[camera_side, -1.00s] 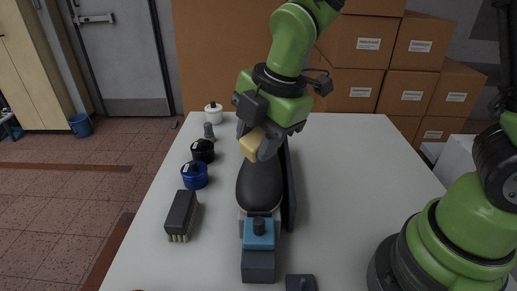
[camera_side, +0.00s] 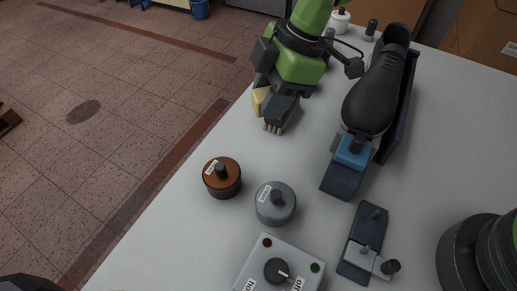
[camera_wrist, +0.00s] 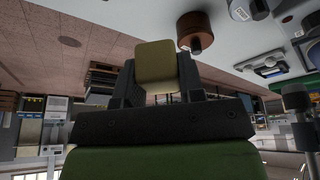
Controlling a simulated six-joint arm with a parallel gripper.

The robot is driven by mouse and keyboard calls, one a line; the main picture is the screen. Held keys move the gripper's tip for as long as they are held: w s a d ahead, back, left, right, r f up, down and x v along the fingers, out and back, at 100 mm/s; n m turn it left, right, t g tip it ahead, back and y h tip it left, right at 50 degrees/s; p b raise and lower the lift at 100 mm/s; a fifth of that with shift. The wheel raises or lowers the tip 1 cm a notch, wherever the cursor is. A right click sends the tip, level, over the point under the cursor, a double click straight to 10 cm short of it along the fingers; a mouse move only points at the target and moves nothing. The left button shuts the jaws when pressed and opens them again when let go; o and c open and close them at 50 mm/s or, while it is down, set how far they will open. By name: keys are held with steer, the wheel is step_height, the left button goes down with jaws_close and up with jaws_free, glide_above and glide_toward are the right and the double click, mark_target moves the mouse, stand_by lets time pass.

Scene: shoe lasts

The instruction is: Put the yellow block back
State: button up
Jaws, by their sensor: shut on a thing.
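My gripper (camera_side: 266,92) is shut on the yellow block (camera_side: 257,101), above the left edge of the table in the side view. The wrist view shows the block (camera_wrist: 156,66) between both fingers. The dark shoe (camera_side: 374,92) sits on its last stand to the right, apart from my gripper. The spot under the block is hidden by my gripper.
A dark brush (camera_side: 282,111) lies close by my gripper. A brown jar (camera_side: 222,178), a grey jar (camera_side: 275,204) and a control box with a knob (camera_side: 278,270) stand nearer the camera. A small dark fixture (camera_side: 363,242) lies right of them. White table is clear between brush and shoe.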

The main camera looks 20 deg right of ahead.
glide_above(253, 153)
steer(key=d, duration=0.1)
step_height(253, 153, down, 6)
steer(key=shift+s+d+f, duration=0.1)
steer(key=shift+d+f, duration=0.05)
steer(key=shift+f, duration=2.35)
steer(key=shift+f, duration=0.1)
steer(key=o, duration=1)
steer(key=shift+f, duration=0.1)
steer(key=shift+c, duration=0.2)
